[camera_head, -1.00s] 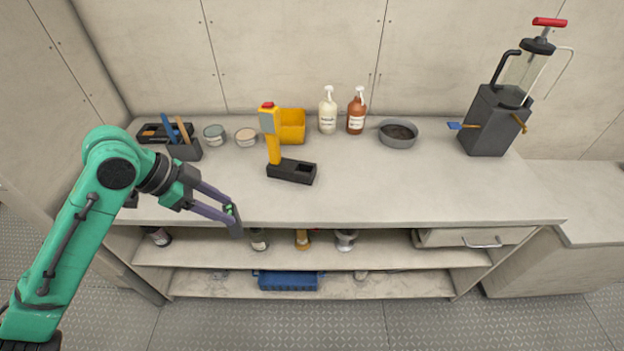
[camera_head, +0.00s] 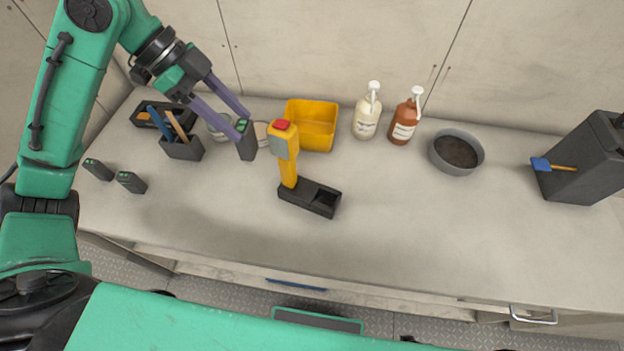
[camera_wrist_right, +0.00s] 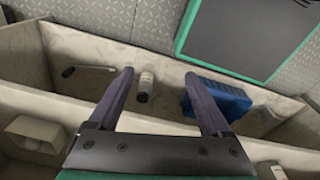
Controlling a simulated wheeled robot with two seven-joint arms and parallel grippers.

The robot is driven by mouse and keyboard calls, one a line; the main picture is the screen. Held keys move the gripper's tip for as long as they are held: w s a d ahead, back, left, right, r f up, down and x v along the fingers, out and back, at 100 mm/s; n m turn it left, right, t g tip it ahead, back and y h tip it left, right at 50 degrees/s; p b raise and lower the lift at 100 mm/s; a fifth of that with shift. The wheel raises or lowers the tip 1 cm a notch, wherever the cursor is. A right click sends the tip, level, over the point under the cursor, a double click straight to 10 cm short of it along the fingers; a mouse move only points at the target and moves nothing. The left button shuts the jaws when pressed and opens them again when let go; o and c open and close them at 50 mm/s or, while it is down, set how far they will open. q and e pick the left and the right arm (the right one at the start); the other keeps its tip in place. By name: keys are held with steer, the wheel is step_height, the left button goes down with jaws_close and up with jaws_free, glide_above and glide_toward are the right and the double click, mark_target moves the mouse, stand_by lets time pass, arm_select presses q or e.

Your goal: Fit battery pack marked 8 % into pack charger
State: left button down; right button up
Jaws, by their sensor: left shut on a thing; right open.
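My left gripper (camera_head: 243,125) is shut on a dark battery pack (camera_head: 247,147) with a green-marked top, held upright above the counter, left of the charger and apart from it. Its percentage is too small to read. The pack charger (camera_head: 310,198) is a black base with an empty-looking bay at its right end and a yellow post with a grey panel and red top at its left. Two similar packs, one (camera_head: 98,169) and another (camera_head: 132,182), lie at the counter's left. My right gripper (camera_wrist_right: 158,78) is open and empty in the right wrist view.
Behind the charger are a yellow bin (camera_head: 312,124), a cream bottle (camera_head: 367,112) and a brown bottle (camera_head: 404,120). A tool holder (camera_head: 183,149) stands left of the held pack. The counter's front and right-middle (camera_head: 420,225) are clear. A blue box (camera_wrist_right: 222,100) is below my right gripper.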

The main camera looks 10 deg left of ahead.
arm_select(q)
steer(key=f, duration=0.2)
steer(key=s+f, duration=0.1)
steer(key=f, duration=0.2)
steer(key=s+f, duration=0.1)
steer(key=f, duration=0.2)
steer(key=shift+s, duration=0.1)
step_height(320, 180, down, 12)
steer(key=shift+r+p, duration=0.25)
steer(key=shift+p, duration=0.75)
steer(key=shift+c, duration=1.5)
jaws_free()
arm_select(e)
steer(key=s+r, duration=0.1)
steer(key=s, duration=0.2)
steer(key=shift+s+a+r, duration=0.1)
steer(key=shift+r, duration=0.3)
